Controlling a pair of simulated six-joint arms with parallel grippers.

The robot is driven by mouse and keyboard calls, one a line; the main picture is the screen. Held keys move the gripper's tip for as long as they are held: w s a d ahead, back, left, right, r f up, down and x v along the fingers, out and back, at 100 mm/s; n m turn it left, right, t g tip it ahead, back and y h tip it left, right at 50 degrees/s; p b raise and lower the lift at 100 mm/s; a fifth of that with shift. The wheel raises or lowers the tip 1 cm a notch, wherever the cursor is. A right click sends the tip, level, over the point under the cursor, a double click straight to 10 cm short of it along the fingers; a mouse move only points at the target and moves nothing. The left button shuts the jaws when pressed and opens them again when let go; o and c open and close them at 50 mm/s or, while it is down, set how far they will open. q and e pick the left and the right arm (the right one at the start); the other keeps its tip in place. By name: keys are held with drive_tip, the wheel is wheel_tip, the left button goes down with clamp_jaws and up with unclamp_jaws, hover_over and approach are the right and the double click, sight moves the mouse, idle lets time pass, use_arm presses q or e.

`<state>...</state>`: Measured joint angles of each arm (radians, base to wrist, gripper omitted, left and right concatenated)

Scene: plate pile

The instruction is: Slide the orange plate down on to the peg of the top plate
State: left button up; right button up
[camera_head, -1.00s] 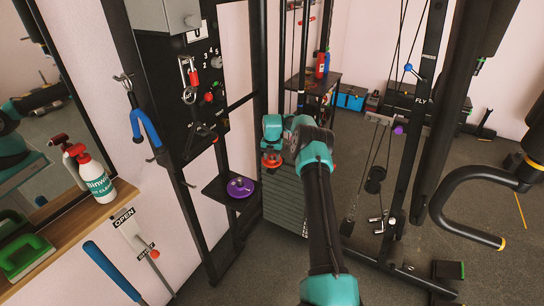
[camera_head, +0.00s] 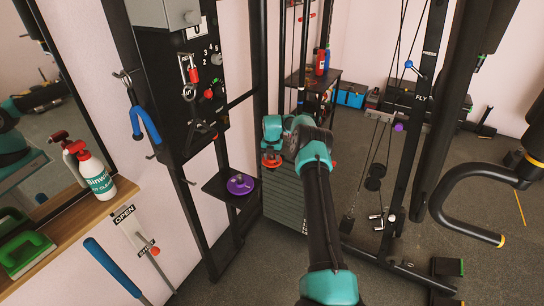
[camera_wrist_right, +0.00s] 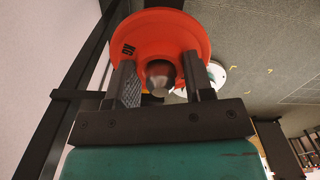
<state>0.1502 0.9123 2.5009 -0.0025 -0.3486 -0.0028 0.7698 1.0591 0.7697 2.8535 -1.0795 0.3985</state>
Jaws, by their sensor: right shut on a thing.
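The orange plate (camera_head: 271,161) is held under my right gripper (camera_head: 272,149), beside the dark ribbed stack (camera_head: 285,194) in the middle. In the right wrist view the orange plate (camera_wrist_right: 180,30) is tilted in the picture, with a round dark knob (camera_wrist_right: 160,74) between the fingers. My right gripper (camera_wrist_right: 160,85) is shut on it. Part of a pale round piece (camera_wrist_right: 216,74) shows behind the plate; I cannot tell whether it is the top plate. The peg is not clearly visible. My left gripper is not in view.
A purple plate (camera_head: 240,184) lies on a small dark shelf (camera_head: 217,190) left of the orange plate. Black rack uprights (camera_head: 259,95) stand close by. A black curved handle (camera_head: 452,226) is at the right. The floor (camera_head: 400,215) is partly open.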

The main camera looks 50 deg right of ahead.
drive_tip(key=shift+f, duration=0.7)
drive_tip(key=o, duration=1.4)
drive_tip(key=shift+f, duration=0.1)
drive_tip(key=shift+c, duration=0.2)
wheel_tip(320, 180, up, 18)
drive_tip(key=shift+f, duration=0.2)
drive_tip(key=shift+a+f, duration=0.1)
